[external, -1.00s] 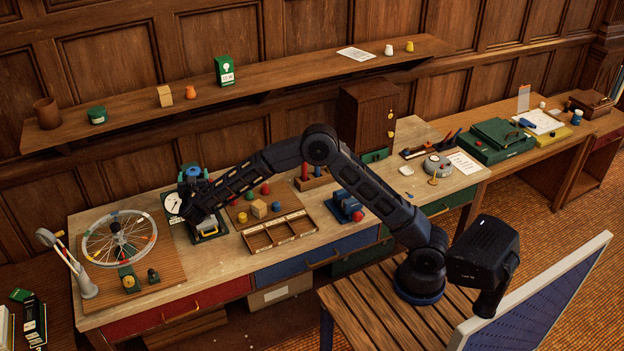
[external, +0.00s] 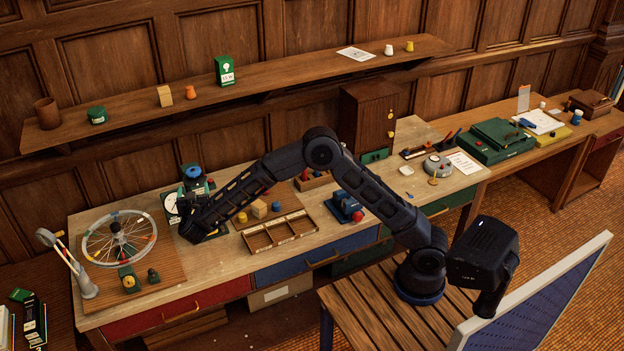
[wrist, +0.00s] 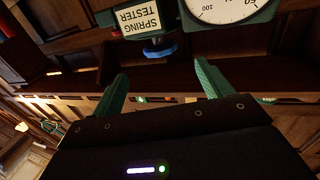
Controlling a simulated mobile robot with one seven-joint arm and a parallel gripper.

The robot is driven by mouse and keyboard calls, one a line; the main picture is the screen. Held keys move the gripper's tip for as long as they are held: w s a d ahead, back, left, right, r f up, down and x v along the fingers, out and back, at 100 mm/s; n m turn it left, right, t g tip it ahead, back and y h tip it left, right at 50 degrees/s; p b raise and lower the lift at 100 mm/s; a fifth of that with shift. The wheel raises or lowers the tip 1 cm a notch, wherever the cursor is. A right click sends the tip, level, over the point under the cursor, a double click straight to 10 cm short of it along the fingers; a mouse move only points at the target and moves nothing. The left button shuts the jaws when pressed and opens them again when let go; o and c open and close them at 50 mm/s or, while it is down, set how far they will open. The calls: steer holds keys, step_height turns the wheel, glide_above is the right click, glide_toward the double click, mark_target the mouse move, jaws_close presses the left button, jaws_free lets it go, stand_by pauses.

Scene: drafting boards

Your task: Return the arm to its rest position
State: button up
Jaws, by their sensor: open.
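My gripper shows in the wrist view (wrist: 161,78) with its two green fingers spread apart and nothing between them. In the external view my arm reaches left over the bench, and its dark end (external: 190,234) hangs in front of the spring tester (external: 194,180). The fingers cannot be made out there. The wrist view looks upside down at the tester's label (wrist: 145,19) and white dial (wrist: 222,8), just beyond the fingertips. My arm hides the lower part of the tester in the external view.
A spoked wheel (external: 119,238) stands on the bench left of my arm's end. A divided wooden tray (external: 279,235) and small coloured pieces lie to its right, under the forearm. A wooden cabinet (external: 366,120) stands behind the elbow. A long shelf (external: 300,66) runs along the wall.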

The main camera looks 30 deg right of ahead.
steer(key=w+d+r+n+y, duration=0.3)
steer(key=w+d+r+y, duration=0.15)
steer(key=d+r, duration=0.55)
steer(key=w+d+r+n+y, duration=0.2)
steer(key=w+d+r+y, duration=0.3)
steer(key=d+r, duration=0.5)
steer(key=s+d+f+n+g, duration=0.1)
steer(key=s+d+g, duration=0.1)
steer(key=s+d, duration=0.55)
steer(key=s+d+f+g, duration=0.1)
steer(key=s+d+g, duration=0.25)
steer(key=d, duration=0.75)
steer(key=s+d+f+n+g, duration=0.1)
steer(key=s+d+g, duration=0.1)
steer(key=s+d, duration=0.55)
steer(key=s+d+f+m+g+h, duration=0.2)
steer(key=s+d+f, duration=0.3)
steer(key=s+d, duration=0.5)
steer(key=s+d+f+m+g+h, duration=0.2)
steer(key=s+d+f, duration=0.4)
steer(key=s+d, duration=0.5)
steer(key=shift+s+g+h, duration=0.45)
steer(key=shift+s+g, duration=0.05)
steer(key=shift+g, duration=0.15)
